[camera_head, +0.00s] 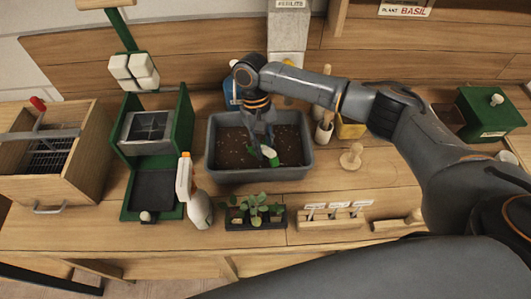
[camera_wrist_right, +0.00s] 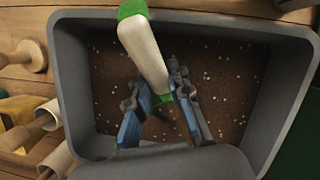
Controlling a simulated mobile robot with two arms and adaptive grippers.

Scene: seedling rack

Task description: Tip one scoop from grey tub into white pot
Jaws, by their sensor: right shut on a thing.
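The grey tub (camera_head: 258,175) holds dark brown, white-flecked soil and stands mid-bench in the head view. It fills most of the right wrist view (camera_wrist_right: 72,85). My right gripper (camera_head: 264,143) reaches down into the tub. In the wrist view its blue fingers (camera_wrist_right: 163,103) are shut on the scoop (camera_wrist_right: 146,50), which has a white handle with green ends. The scoop also shows in the head view (camera_head: 268,152). Its lower end is hidden between the fingers, so I cannot tell whether it carries soil. A white round vessel, possibly the white pot (camera_head: 507,158), is partly seen at the far right.
A spray bottle (camera_head: 199,208), a seedling tray (camera_head: 255,222) and a label holder (camera_head: 330,218) stand in front of the tub. A wooden dibber (camera_head: 351,158) and tool cups (camera_head: 324,133) are to its right. A green box (camera_head: 487,118) stands at the far right.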

